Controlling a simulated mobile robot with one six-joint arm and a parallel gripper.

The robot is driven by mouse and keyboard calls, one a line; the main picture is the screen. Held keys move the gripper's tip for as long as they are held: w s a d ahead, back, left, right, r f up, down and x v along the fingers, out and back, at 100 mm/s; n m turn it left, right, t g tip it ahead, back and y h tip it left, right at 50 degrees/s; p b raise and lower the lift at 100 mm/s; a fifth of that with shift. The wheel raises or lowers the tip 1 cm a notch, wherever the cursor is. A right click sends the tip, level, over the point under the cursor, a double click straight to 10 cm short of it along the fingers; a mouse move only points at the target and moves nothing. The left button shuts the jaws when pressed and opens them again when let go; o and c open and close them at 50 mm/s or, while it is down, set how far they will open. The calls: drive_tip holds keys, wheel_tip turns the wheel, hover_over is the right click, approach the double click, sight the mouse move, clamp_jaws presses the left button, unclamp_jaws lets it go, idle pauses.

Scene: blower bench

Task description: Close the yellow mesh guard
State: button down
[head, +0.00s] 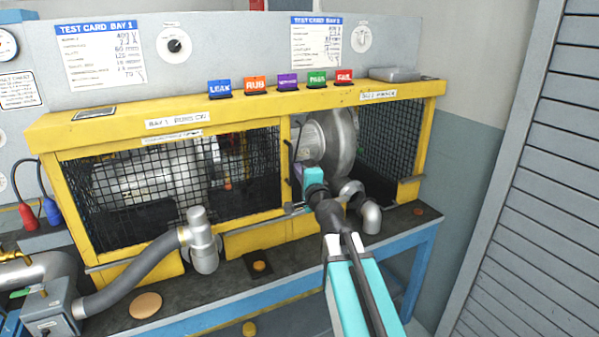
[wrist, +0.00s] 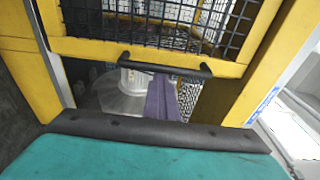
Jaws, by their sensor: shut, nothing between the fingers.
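The yellow mesh guard (head: 285,160) is a yellow-edged panel with black wire mesh at the left bay of the yellow housing. The right bay shows no mesh across its front, and a silvery blower (head: 342,145) is visible inside. A black bar handle (wrist: 165,68) is fixed to the guard's yellow edge. My gripper (head: 297,170) is teal with purple fingers. In the wrist view the fingers (wrist: 161,84) are together and empty, with their tips close beside the handle. I cannot tell whether they touch it. My gripper's body partly hides the lower part of the right bay.
A grey hose with a metal fitting (head: 203,240) stands in front of the left bay. A metal elbow pipe (head: 371,215) is just right of my arm. Coloured tags and a grey tray (head: 394,74) sit on the housing top. Blue bench edge (head: 250,297) runs along the front.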

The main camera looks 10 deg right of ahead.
drive_tip(key=shift+a+f, duration=0.1)
drive_tip(key=shift+a, duration=0.2)
drive_tip(key=shift+w+d+b, duration=0.8)
drive_tip(key=shift+d+b, duration=0.65)
drive_tip(key=shift+d, duration=0.6)
drive_tip(key=s+b, duration=0.6)
drive_tip(key=s, duration=0.1)
drive_tip(key=shift+s+d+b, duration=0.35)
drive_tip(key=shift+d, duration=0.1)
drive_tip(key=s+b, duration=0.2)
drive_tip(key=b, duration=0.3)
drive_tip(key=shift+d+b, duration=0.1)
drive_tip(key=shift+b, duration=0.3)
drive_tip(key=shift+s, duration=0.1)
